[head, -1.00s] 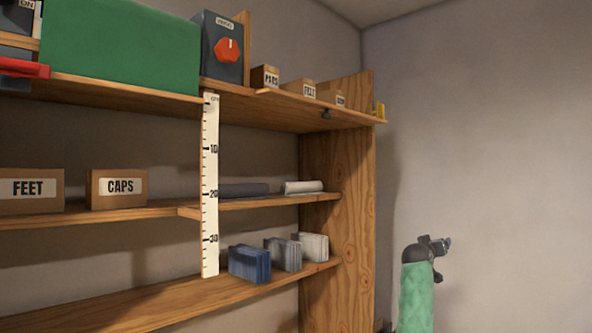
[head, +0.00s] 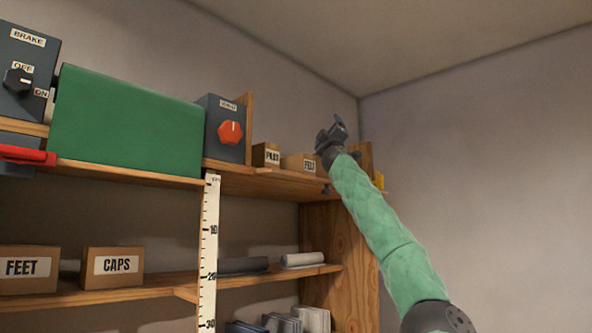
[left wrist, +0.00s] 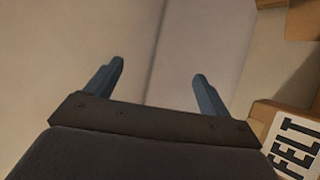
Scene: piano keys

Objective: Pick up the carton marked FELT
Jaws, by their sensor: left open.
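The brown carton marked FELT (head: 294,164) stands on the top shelf, right of the carton marked PINS or similar. My left gripper (head: 337,127) is raised just right of and above the FELT carton, near the wall. In the left wrist view the gripper (left wrist: 158,72) is open, with its two blue-grey fingers apart and nothing between them. The FELT carton also shows there at the lower right (left wrist: 268,114), outside the fingers and partly cut off by the frame edge. My right gripper is not in view.
The small-lettered carton (head: 266,155) stands left of FELT. A grey box with a red knob (head: 225,130) and a large green box (head: 125,125) stand farther left. The top shelf (head: 262,184) has a wooden end panel (head: 345,250). Open space lies above the cartons.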

